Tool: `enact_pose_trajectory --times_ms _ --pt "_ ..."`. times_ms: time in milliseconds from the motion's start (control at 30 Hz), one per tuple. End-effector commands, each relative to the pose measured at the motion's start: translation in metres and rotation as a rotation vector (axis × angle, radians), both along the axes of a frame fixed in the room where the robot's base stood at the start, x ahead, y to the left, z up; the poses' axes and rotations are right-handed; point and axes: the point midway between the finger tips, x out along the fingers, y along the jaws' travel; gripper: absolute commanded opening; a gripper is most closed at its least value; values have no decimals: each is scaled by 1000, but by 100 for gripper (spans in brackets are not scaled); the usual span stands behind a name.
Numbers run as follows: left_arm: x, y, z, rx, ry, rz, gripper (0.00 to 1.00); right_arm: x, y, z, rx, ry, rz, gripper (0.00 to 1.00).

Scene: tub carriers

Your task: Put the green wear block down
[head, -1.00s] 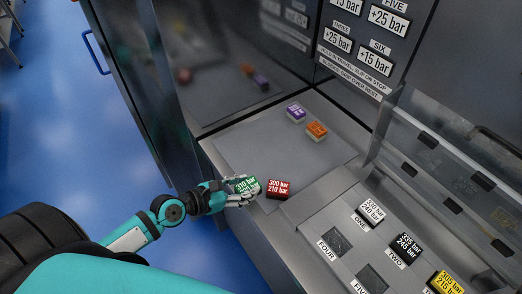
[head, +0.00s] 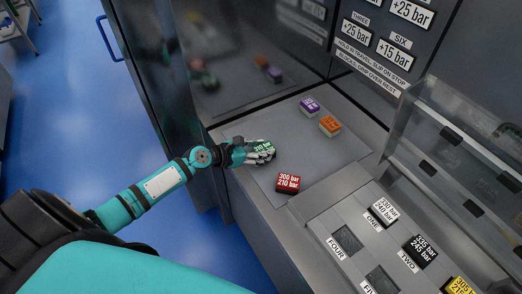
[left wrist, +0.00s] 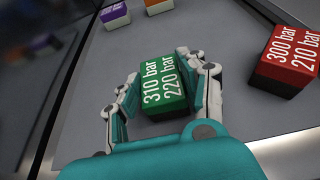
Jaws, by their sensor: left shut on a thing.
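The green wear block (left wrist: 163,88), labelled 310 bar 220 bar, is between the two fingers of my left gripper (left wrist: 165,90) in the left wrist view. The gripper is shut on it. In the head view my left gripper (head: 258,150) is over the left part of the grey shelf, and its fingers cover part of the green block (head: 262,145). I cannot tell whether the block touches the shelf. My right gripper is not in view.
On the grey shelf (head: 245,125) are a red block (head: 288,183), a purple block (head: 310,106) and an orange block (head: 330,126). A slotted panel with white (head: 383,210), black (head: 420,251) and yellow (head: 459,288) blocks lies at front right. The shelf's middle is clear.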

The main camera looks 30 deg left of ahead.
Motion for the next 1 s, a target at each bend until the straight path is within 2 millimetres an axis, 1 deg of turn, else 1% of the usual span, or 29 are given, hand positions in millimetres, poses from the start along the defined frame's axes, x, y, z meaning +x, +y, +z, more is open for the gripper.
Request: enact_pose_trajectory --times_ms 200,333,367,533,767,867,1000 --pt "0 0 1 0 -2 0 6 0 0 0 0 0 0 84" --pt "0 0 -3 -1 -2 0 6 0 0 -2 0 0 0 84" --pt "0 0 -3 0 -2 0 43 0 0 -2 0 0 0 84" --pt "0 0 -2 0 -1 0 65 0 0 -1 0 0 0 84" --pt "0 0 -2 0 -1 0 65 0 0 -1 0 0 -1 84" --pt "0 0 3 1 -2 -1 65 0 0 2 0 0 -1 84" --pt "-15 9 6 1 0 0 65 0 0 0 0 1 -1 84"
